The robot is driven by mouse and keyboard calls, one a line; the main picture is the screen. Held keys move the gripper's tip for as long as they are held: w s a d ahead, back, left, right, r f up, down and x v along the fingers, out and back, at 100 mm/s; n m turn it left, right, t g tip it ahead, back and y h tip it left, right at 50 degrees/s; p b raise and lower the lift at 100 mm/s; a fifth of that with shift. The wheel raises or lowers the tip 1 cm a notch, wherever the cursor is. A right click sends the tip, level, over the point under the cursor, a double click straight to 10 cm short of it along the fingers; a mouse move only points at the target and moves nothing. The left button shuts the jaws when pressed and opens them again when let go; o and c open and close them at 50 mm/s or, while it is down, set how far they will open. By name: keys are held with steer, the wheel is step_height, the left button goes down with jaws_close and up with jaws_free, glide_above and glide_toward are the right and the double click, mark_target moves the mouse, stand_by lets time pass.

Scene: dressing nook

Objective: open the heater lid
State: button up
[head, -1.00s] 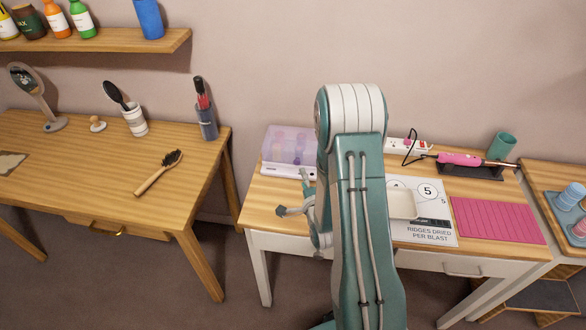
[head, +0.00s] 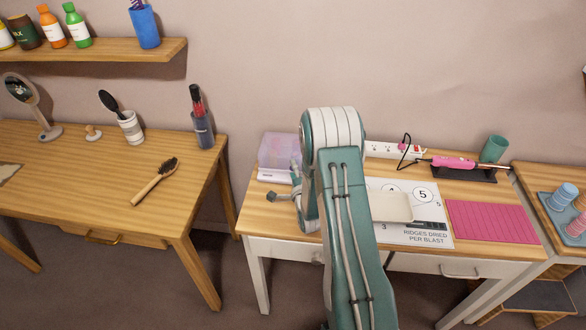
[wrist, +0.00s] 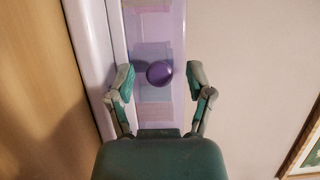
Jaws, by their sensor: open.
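The heater (head: 273,176) is a white box at the back left of the middle table, with a translucent purple lid (head: 280,150) that is shut. My arm hides its right part in the head view. In the wrist view the lid (wrist: 155,28) runs up the picture beside the heater's pale lilac body (wrist: 88,45). A round dark purple knob (wrist: 159,74) shows on the lid. My gripper (wrist: 160,82) is open, with one finger on each side of the knob and gaps between. In the head view my gripper (head: 283,183) is at the heater's front.
A wooden table (head: 75,165) stands left, across a gap.

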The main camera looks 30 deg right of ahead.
steer(key=shift+w, duration=0.15)
steer(key=shift+d, duration=0.1)
jaws_close()
